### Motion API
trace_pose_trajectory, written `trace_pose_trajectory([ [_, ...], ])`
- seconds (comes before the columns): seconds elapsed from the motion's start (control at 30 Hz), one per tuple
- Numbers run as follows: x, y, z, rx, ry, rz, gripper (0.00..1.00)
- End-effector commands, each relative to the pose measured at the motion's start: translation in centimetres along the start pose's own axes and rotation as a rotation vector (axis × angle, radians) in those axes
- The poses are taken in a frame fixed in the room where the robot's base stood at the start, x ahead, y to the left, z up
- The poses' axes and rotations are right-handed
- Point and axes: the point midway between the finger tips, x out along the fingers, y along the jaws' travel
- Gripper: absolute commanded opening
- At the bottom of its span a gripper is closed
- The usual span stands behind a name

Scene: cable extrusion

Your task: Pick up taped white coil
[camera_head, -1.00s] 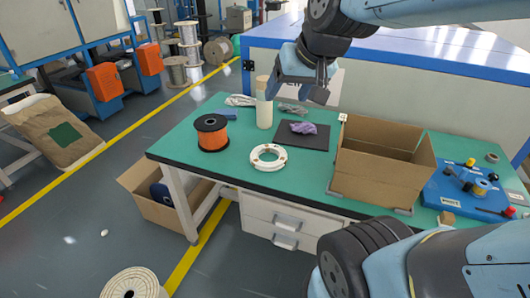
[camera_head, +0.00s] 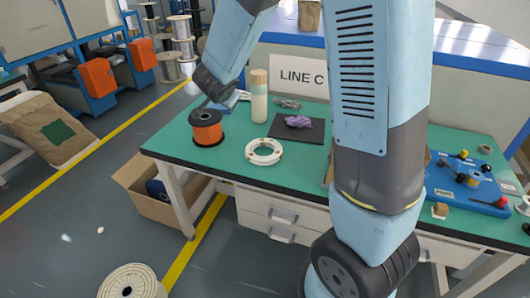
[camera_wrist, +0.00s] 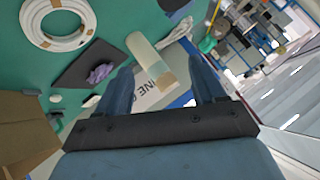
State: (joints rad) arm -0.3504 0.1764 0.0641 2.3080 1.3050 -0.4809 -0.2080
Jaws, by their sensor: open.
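The taped white coil (camera_head: 262,161) lies flat on the green table, right of the orange spool, with small tape patches around its ring. In the wrist view the coil (camera_wrist: 56,44) is at the upper left, partly cut off by the frame's top edge. My gripper (camera_wrist: 163,82) is open and empty, its two blue fingers apart. The coil lies well outside the space between the fingers. In the head view my gripper is above the back left of the table, near the orange spool, and its fingers are hard to make out.
The orange spool (camera_head: 207,132) stands left of the coil. A pale bottle (camera_head: 259,103) stands behind it. A dark mat (camera_head: 290,133) with a purple cloth (camera_head: 298,121) lies to the right. A cardboard box (camera_wrist: 22,128) is mostly hidden behind my arm in the head view.

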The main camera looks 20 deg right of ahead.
Motion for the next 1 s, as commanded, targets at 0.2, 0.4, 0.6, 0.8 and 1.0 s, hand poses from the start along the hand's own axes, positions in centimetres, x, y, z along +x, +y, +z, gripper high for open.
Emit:
trace_pose_trajectory([
  [0.2,4.2,4.2,4.3,0.034,0.135,0.241,0.69],
  [0.4,5.7,9.0,8.1,0.015,0.277,0.484,0.69],
  [0.6,5.3,12.7,10.7,-0.026,0.386,0.667,0.69],
  [0.8,5.0,14.2,11.6,-0.047,0.430,0.739,0.69],
  [1.0,6.6,16.1,10.5,-0.047,0.433,0.747,0.69],
])
